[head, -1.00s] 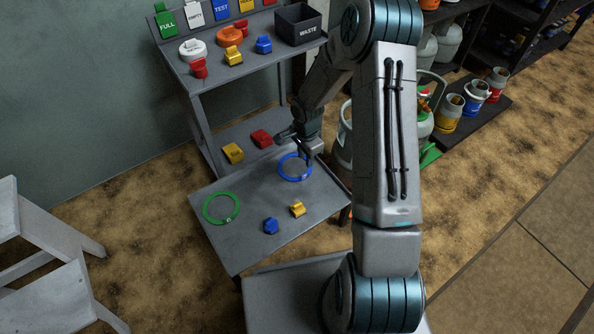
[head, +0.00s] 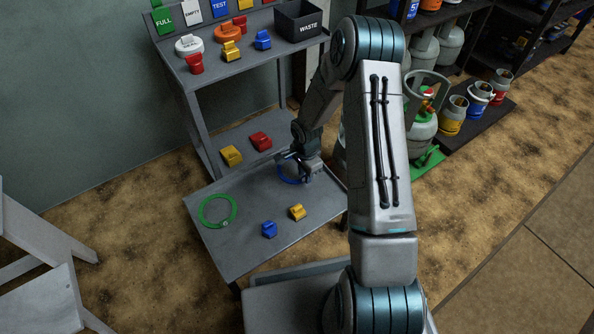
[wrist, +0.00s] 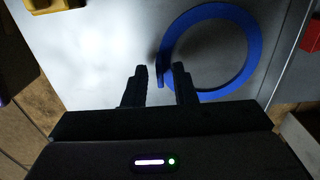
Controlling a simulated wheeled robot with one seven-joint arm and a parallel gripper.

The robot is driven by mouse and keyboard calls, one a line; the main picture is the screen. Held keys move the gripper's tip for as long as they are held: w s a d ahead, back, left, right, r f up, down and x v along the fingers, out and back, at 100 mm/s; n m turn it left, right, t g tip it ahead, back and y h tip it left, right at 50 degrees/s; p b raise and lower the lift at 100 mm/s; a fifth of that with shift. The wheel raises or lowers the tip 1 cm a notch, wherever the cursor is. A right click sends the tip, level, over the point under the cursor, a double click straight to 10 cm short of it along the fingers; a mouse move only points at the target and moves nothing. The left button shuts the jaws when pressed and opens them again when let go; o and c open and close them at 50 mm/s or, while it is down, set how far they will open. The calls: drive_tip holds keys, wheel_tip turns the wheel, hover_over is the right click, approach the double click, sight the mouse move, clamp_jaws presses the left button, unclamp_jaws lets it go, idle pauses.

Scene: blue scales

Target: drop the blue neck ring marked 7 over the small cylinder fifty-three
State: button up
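The blue neck ring (head: 281,176) lies on the lower grey tray-like shelf. It is partly hidden by my gripper (head: 306,178) in the head view. In the wrist view my gripper (wrist: 160,86) is open, its two dark fingers apart, with a piece of the near left rim of the blue ring (wrist: 255,50) between them. I cannot tell whether the fingers touch it. The mark on the ring is not readable. A grey-green cylinder (head: 422,130) with a collar and a red-topped valve stands right of my arm. I cannot read a number on it.
A green ring (head: 204,218), a blue clip (head: 269,230) and a yellow clip (head: 298,212) lie on the same shelf. The upper bench holds several coloured caps and a black WASTE bin (head: 300,24). Shelves with cylinders and cans stand at right.

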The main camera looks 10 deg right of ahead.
clamp_jaws()
drive_tip(key=shift+r+p, duration=1.4)
drive_tip(key=shift+r, duration=0.65)
